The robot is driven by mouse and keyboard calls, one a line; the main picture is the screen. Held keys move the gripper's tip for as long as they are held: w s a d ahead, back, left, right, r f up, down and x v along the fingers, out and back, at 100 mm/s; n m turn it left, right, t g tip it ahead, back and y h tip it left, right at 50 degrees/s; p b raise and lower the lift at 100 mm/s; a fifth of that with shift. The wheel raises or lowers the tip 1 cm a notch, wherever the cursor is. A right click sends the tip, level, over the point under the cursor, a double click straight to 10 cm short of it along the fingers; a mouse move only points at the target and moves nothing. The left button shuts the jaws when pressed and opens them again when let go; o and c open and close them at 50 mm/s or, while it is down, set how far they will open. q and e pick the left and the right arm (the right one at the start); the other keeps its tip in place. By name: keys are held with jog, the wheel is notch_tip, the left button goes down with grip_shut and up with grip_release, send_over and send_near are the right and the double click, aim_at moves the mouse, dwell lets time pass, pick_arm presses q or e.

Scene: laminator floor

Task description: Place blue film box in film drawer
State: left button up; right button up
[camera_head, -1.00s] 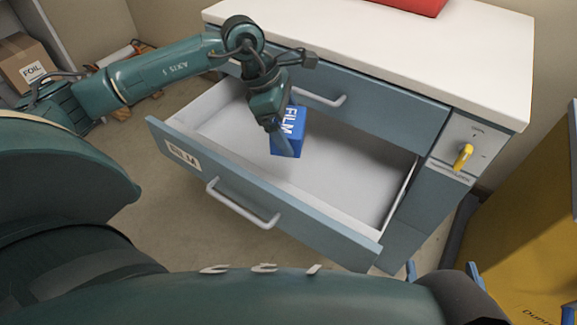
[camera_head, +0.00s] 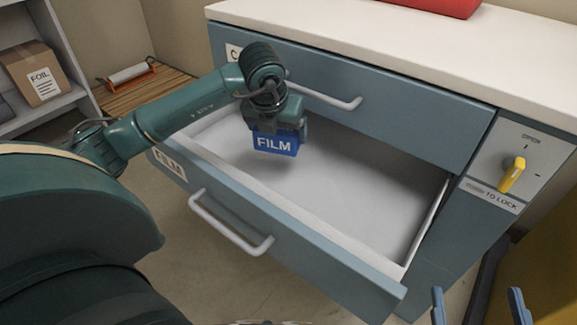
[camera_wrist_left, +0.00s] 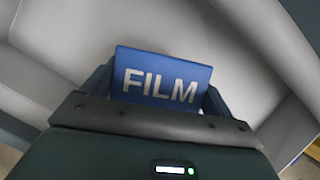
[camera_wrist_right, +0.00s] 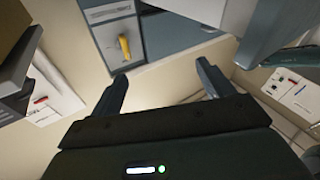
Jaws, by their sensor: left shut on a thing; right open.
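The blue film box (camera_head: 275,145) with white FILM lettering is held in my left gripper (camera_head: 277,132). It hangs over the left part of the open film drawer (camera_head: 300,245), whose front carries a FILM label. The box looks roughly level, and I cannot tell whether its underside touches the drawer floor. In the left wrist view the box (camera_wrist_left: 160,78) sits between both fingers of my left gripper (camera_wrist_left: 160,85), above the pale drawer floor. My right gripper (camera_wrist_right: 162,72) is open and empty; its fingertips also show at the bottom right of the head view (camera_head: 478,305).
A closed drawer (camera_head: 400,105) with a handle sits above the open one, under a white countertop (camera_head: 450,35). A yellow lock knob (camera_head: 512,174) is on the right panel. A foil carton (camera_head: 38,75) stands on a shelf at left. The rest of the drawer looks empty.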

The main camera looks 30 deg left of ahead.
pick_arm(q)
notch_tip(320, 180, down, 8)
jog(key=shift+r+b, duration=0.1)
jog(key=shift+b, duration=1.15)
jog(key=shift+f, duration=0.25)
jog(key=shift+r, duration=0.1)
pick_arm(e)
jog(key=shift+a+m, duration=0.25)
jog(key=shift+m, duration=0.05)
pick_arm(q)
jog(key=shift+f, duration=0.2)
jog(key=o, duration=1)
jog(key=shift+c, duration=0.2)
jog(key=shift+r, duration=0.1)
pick_arm(e)
jog(key=shift+r, duration=0.15)
